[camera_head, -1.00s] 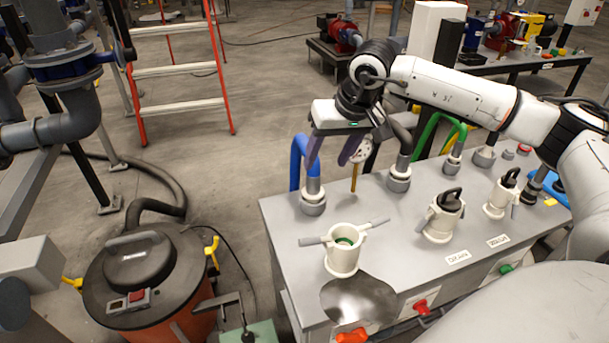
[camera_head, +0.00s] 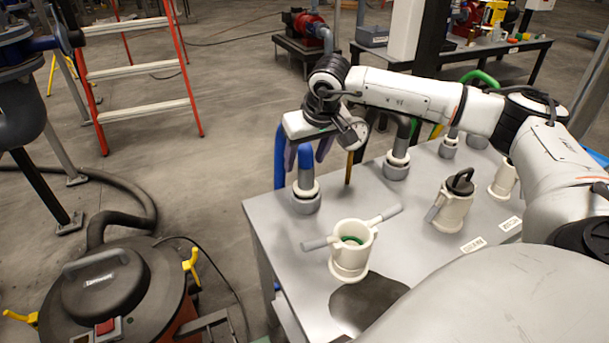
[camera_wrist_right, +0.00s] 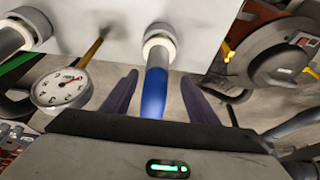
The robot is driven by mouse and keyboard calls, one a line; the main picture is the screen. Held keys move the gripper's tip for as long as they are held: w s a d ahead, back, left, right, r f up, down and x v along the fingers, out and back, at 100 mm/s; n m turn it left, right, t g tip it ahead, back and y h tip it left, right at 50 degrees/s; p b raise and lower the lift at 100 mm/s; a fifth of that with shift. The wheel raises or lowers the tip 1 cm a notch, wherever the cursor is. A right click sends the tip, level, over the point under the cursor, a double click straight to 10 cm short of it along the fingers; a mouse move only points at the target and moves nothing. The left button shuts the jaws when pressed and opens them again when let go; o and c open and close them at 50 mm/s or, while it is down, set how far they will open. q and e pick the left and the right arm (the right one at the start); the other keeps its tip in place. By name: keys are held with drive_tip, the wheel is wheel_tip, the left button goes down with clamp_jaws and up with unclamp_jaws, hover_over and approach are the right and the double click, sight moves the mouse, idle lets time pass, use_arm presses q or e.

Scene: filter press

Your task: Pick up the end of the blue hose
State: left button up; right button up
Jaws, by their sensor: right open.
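The blue hose (camera_head: 280,160) rises behind the table edge and bends over. Its end, with a grey and white collar (camera_head: 306,196), stands upright on the grey table's left far corner. My right gripper (camera_head: 307,156) is at the hose's upper bend, its two purple fingers pointing down. In the right wrist view the blue hose (camera_wrist_right: 154,92) runs between the two spread fingers, with a visible gap on each side. The gripper is open, and I see no grip on the hose. My left gripper is not in view.
A white cup with side handles (camera_head: 352,255) stands on the table in front of the hose end. Another grey hose in a collar (camera_head: 397,160) stands to the right. A pressure gauge (camera_wrist_right: 60,88) shows beside the gripper. An orange-sided vacuum drum (camera_head: 105,285) stands left of the table.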

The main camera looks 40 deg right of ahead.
sight(305, 170)
drive_tip(key=x, duration=0.5)
drive_tip(key=shift+s+d+f, duration=0.2)
drive_tip(key=shift+s+d, duration=0.05)
drive_tip(key=c, duration=1.4)
